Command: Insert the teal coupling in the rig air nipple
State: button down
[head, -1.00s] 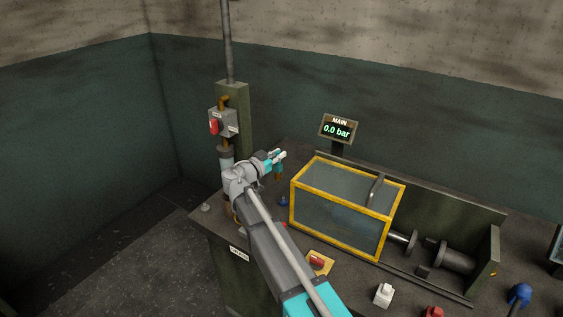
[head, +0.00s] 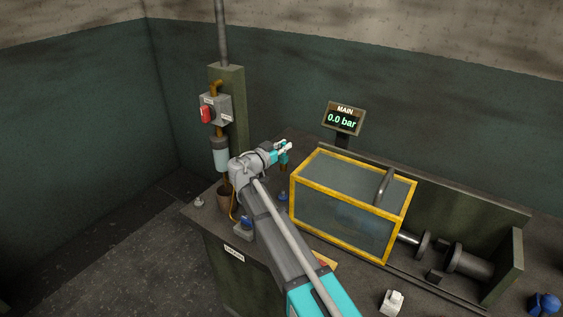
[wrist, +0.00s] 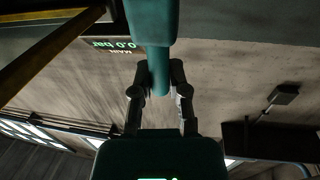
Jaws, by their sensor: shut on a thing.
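My gripper (head: 286,147) is shut on the teal coupling (head: 284,156), above the bench at the back left of the yellow-framed box. In the wrist view, the coupling (wrist: 152,22) has a wide body at the top and a narrower part between the fingers of my gripper (wrist: 159,75). A brownish piece shows just below the gripper in the head view. The coupling's far end is out of the wrist view. I cannot make out the rig air nipple for certain; a small blue piece (head: 283,196) stands on the bench below the gripper.
The yellow-framed clear box (head: 350,205) stands close to the right of my gripper. Behind it, the MAIN display (head: 344,119) reads 0.0 bar. A post with a red-switched box (head: 215,111) stands at the left. A white block (head: 391,301) sits at the front.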

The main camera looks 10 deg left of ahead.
aim_at(280, 169)
notch_tip(280, 169, down, 5)
jog(key=b, duration=0.4)
jog(key=shift+w+r, duration=0.15)
jog(key=shift+f+b, duration=0.3)
jog(key=shift+b, duration=0.15)
jog(key=shift+a+f+b, duration=0.1)
jog(key=shift+f+b, duration=1.85)
jog(key=shift+f, duration=0.05)
jog(key=shift+f+b, duration=1.7)
jog(key=shift+b, duration=0.05)
jog(key=c, duration=0.6)
grip_release()
jog(key=shift+o, duration=0.2)
jog(key=shift+s+a, duration=0.1)
jog(key=shift+s, duration=0.1)
